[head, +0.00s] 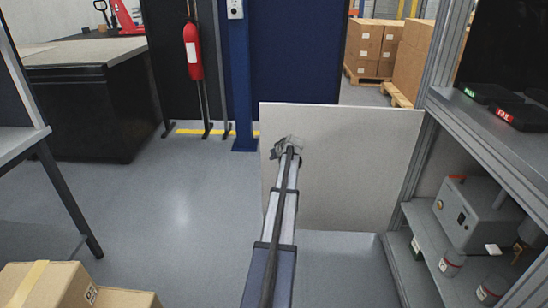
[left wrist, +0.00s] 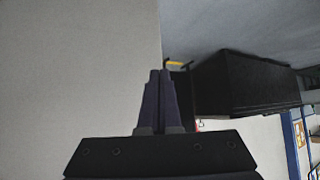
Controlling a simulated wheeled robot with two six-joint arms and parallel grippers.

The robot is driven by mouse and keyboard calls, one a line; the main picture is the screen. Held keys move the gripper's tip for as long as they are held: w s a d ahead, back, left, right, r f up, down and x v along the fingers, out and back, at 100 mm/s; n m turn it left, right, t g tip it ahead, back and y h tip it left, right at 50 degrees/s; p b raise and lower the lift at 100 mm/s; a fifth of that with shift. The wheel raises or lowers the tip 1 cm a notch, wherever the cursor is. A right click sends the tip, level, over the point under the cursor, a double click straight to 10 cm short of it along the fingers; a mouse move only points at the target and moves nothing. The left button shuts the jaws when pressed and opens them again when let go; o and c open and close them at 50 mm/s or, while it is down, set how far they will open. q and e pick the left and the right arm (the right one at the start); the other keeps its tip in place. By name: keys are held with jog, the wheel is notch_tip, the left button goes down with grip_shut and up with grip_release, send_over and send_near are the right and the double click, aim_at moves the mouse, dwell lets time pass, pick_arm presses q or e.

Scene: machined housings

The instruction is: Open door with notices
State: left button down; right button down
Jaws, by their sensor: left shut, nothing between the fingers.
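The door (head: 345,185) is a plain pale grey panel standing swung out from the cabinet (head: 412,262) on the right, with the lower compartment open to view. No notices show on the face I see. My left arm reaches up from the bottom centre, and its gripper end (head: 288,147) is in front of the door near its left edge. In the left wrist view my left gripper (left wrist: 160,75) is shut and empty, with the door (left wrist: 75,75) filling the left and its edge just by the fingertips. Whether they touch it I cannot tell. My right gripper is not in view.
The cabinet holds a grey machine (head: 478,212) and small jars (head: 452,262). A black-sided bench (head: 95,110) stands back left, a fire extinguisher (head: 193,50) and blue post (head: 241,90) behind. Cardboard boxes (head: 45,285) are front left. The floor (head: 170,220) between is clear.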

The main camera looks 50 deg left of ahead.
pick_arm(q)
jog(key=s+d+r+p, duration=0.6)
jog(key=d, duration=0.2)
jog(key=shift+s+r+p, duration=0.3)
jog(key=shift+r, duration=0.05)
